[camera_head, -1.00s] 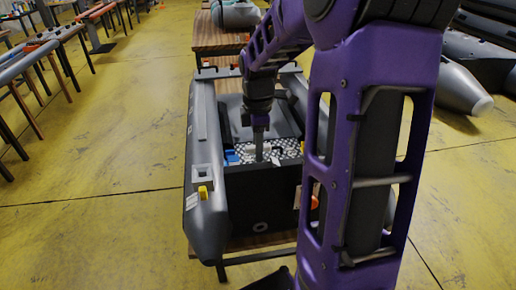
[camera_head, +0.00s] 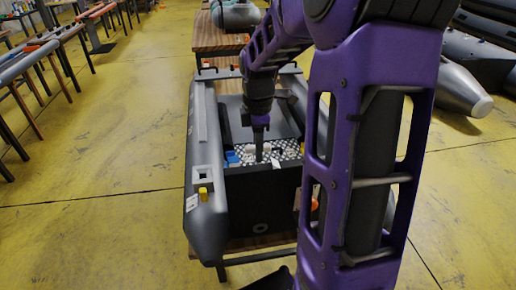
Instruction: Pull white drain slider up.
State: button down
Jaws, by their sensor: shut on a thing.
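A grey inflatable boat (camera_head: 207,222) rests on a wooden table, its dark transom (camera_head: 262,200) facing me. Behind the transom is a black-and-white chequered floor (camera_head: 290,149) with small white parts (camera_head: 249,151) on it. One of these may be the drain slider; they are too small to tell apart. My gripper (camera_head: 259,155) points down into the boat just behind the transom, among the white parts. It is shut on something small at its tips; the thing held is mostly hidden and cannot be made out.
A blue part (camera_head: 232,158) lies left of my gripper. A yellow piece (camera_head: 204,194) sits on the left tube and an orange one (camera_head: 314,204) on the right. Another table (camera_head: 217,36) stands behind.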

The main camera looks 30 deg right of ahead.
jog(key=shift+s+r+p, duration=0.1)
jog(key=shift+r+p, duration=1.8)
jog(key=shift+r, duration=0.25)
jog(key=c, duration=0.6)
grip_release()
jog(key=shift+f, duration=0.1)
jog(key=shift+c, duration=0.2)
notch_tip(320, 180, up, 3)
jog(key=p, duration=0.2)
jog(key=shift+p, duration=0.3)
jog(key=shift+r, duration=2.05)
